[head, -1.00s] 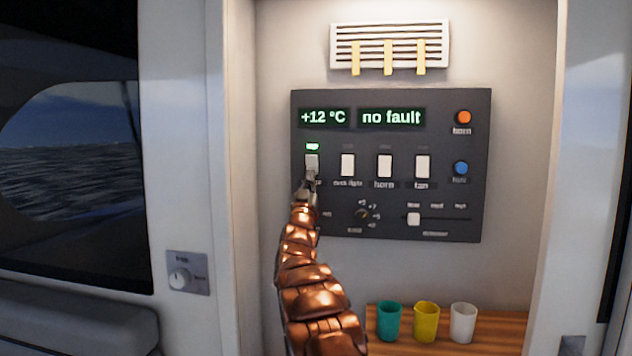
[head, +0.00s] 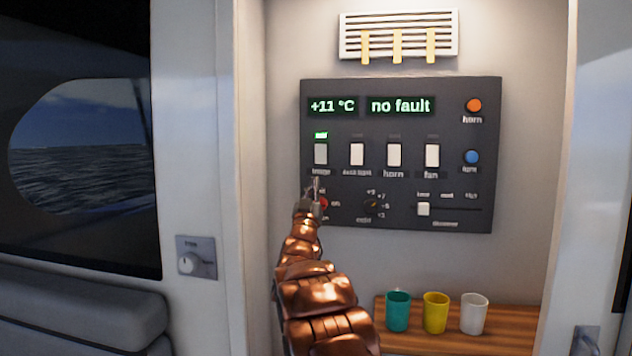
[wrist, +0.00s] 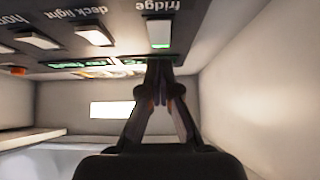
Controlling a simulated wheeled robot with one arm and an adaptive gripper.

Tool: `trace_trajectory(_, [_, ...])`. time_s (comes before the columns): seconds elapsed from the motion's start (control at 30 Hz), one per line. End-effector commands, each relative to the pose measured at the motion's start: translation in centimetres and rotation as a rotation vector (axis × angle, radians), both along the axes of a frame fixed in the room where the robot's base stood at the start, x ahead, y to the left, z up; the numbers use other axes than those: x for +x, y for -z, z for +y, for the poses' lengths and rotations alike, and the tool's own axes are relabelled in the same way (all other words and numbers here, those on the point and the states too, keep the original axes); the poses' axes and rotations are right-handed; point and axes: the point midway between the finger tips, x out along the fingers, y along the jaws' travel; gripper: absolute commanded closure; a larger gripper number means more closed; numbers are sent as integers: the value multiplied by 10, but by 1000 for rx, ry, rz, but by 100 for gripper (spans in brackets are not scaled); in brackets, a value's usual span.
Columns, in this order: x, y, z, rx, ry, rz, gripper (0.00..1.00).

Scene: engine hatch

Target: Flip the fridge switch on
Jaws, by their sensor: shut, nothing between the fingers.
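The fridge switch (head: 321,154) is the leftmost white rocker on the dark panel (head: 400,215). The small indicator (head: 321,135) above it glows green. In the wrist view the fridge switch (wrist: 159,33) shows under the word "fridge", with green light at its edge. My gripper (head: 316,182) is shut and empty, just below the switch and its label in the head view. In the wrist view the closed fingertips (wrist: 160,65) lie near the switch; a gap between them and the panel is hard to judge.
Other rockers for deck light (head: 357,154), horn (head: 394,155) and fan (head: 432,156) stand to the right, their indicators dark. Displays read "+11 °C" (head: 333,106) and "no fault" (head: 401,106). Below are a knob (head: 371,206), a slider (head: 423,209) and three cups (head: 436,312) on a wooden shelf.

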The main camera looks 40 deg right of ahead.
Motion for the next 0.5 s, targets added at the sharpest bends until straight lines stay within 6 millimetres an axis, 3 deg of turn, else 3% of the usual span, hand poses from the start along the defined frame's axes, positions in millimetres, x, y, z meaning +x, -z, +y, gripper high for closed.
trace_trajectory(0.3, [-14, 32, 17, 1, 2, 0, 100])
trace_trajectory(0.5, [-18, 40, 23, 2, 1, 1, 100])
